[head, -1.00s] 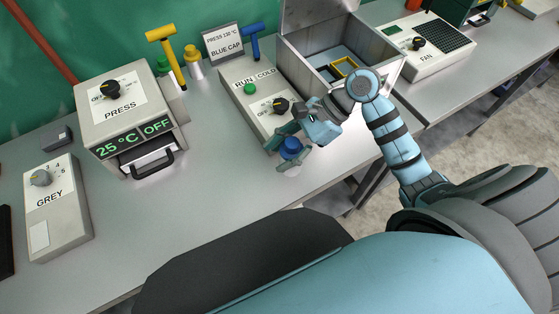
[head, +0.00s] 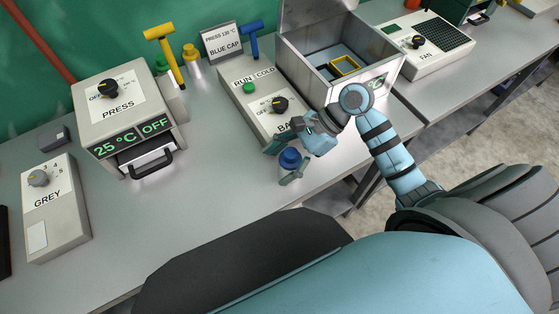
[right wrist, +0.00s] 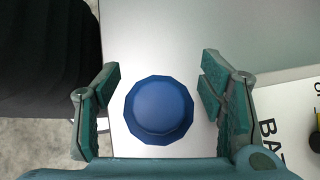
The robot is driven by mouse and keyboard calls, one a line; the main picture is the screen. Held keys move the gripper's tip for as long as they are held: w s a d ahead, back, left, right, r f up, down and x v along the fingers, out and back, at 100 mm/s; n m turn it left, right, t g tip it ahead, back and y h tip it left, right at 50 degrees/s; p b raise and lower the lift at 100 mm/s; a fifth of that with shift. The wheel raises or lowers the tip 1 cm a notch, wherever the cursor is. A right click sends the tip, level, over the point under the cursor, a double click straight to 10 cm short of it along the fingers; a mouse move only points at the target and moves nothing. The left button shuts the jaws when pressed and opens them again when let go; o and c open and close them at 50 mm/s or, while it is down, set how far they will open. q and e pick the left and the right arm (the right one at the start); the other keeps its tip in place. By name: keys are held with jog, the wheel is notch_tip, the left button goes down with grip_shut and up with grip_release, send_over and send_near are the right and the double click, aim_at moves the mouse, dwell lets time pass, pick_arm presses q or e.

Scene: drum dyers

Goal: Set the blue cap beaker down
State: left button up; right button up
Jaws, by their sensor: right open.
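The blue cap beaker (head: 290,160) stands upright on the grey table in front of the bath control box. In the right wrist view its round blue cap (right wrist: 158,108) lies between the two fingers, with a gap on each side. My right gripper (head: 285,163) is open around the beaker and not touching it. It also shows in the right wrist view (right wrist: 160,100), both green fingers spread. My left gripper is not in view.
The bath control box (head: 262,104) stands just behind the beaker, and an open metal bath (head: 335,62) is at its right. The press (head: 125,112) and the grey box (head: 55,205) stand left. A sign reading BLUE CAP (head: 222,44) is at the back. The table between the press and beaker is clear.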

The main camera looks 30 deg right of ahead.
jog(key=shift+r+p, duration=0.35)
jog(key=shift+p, duration=0.05)
jog(key=b+v, duration=0.2)
jog(key=v, duration=0.9)
jog(key=shift+d+r, duration=0.2)
jog(key=shift+d, duration=0.1)
